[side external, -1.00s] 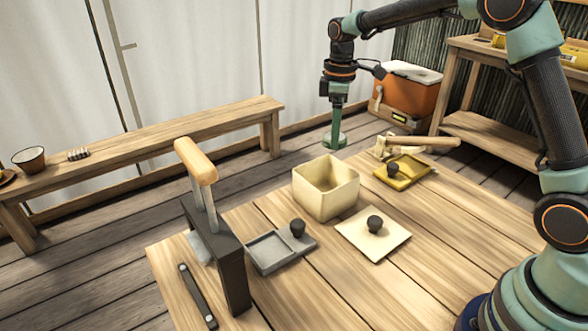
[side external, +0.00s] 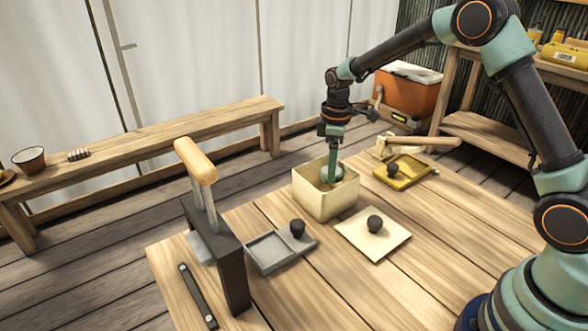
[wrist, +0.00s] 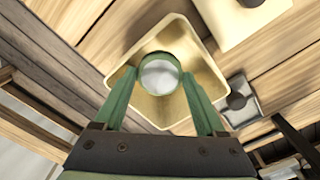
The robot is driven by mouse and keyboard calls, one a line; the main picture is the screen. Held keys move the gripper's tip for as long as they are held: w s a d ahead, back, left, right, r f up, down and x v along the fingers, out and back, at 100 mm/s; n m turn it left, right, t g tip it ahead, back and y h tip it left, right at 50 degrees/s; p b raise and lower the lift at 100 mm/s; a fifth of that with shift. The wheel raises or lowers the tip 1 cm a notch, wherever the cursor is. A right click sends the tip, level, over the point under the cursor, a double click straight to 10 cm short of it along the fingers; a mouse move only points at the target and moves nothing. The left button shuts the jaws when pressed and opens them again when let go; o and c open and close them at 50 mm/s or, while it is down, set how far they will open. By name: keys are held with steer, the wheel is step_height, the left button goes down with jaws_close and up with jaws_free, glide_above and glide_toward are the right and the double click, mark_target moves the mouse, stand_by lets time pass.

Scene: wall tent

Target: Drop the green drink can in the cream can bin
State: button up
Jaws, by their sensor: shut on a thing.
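The cream can bin (side external: 318,203) is an open square box on the wooden table. It also shows in the wrist view (wrist: 178,113), below my gripper. My gripper (side external: 333,176) points down through the bin's open top. Its green fingers are shut on the green drink can (wrist: 158,74), whose pale round top and green rim show between the fingertips. In the side view the can is mostly hidden by the finger and the bin's wall. I cannot tell whether it touches the bin's floor.
A cream lid with a black knob (side external: 366,245) lies in front of the bin. A grey tray (side external: 268,254), a dark press with a wooden handle (side external: 232,270), a yellow tray (side external: 415,176) and a mallet (side external: 425,141) are also on the table.

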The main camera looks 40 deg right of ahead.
steer(key=shift+f, duration=0.1)
steer(key=o, duration=1)
steer(key=shift+r, duration=6.05)
